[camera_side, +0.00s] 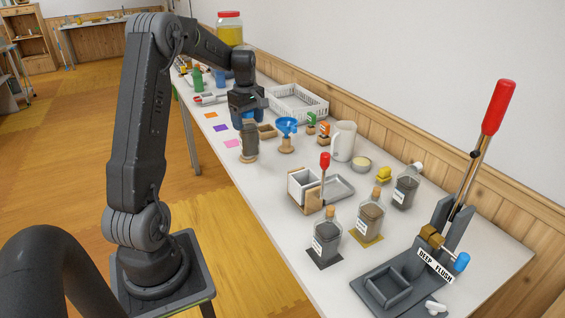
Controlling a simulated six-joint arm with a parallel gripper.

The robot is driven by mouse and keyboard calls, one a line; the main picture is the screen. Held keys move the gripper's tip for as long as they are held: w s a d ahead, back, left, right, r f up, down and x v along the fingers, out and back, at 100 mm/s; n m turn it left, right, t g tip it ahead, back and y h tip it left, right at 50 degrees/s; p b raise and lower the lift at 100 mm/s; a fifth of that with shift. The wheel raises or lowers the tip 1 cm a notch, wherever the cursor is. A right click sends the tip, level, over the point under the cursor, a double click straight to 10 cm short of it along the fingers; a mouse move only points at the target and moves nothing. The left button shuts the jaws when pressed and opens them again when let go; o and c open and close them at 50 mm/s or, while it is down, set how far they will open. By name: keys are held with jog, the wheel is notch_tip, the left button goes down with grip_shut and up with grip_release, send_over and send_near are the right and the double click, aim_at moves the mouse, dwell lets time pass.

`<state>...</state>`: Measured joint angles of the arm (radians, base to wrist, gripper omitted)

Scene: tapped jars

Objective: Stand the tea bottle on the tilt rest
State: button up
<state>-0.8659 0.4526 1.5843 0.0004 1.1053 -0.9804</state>
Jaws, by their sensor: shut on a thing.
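My gripper (248,120) points down over the middle of the table, shut on a dark brownish bottle or jar (249,144). The fingers cover its upper part, and I cannot tell whether its base touches the table. Its label is not readable, so I cannot confirm that it is the tea bottle. Nearer the camera, two corked bottles with dark contents and white labels stand on small mats: one on the left (326,241), one on the right (369,218). A third dark bottle (405,187) leans to the right near the wall. I cannot clearly pick out the tilt rest.
Around my gripper are a wooden block (267,131), a blue funnel on a stand (287,128) and a white basket (298,103). A white pitcher (343,142) and a red-handled lever press (490,120) stand rightward. Coloured squares (221,128) lie along the front edge.

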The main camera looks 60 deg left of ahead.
jog(key=w+d+r+n, duration=0.1)
jog(key=w+d, duration=0.4)
jog(key=d, duration=0.3)
jog(key=w+d+r, duration=0.1)
jog(key=w+d, duration=0.4)
jog(key=d, duration=0.4)
notch_tip(320, 180, down, 10)
jog(key=shift+w+r, duration=0.15)
jog(key=shift+r, duration=0.05)
jog(key=shift+d, duration=0.1)
jog(key=o, duration=1.6)
jog(key=shift+f, duration=0.15)
jog(key=shift+c, duration=0.2)
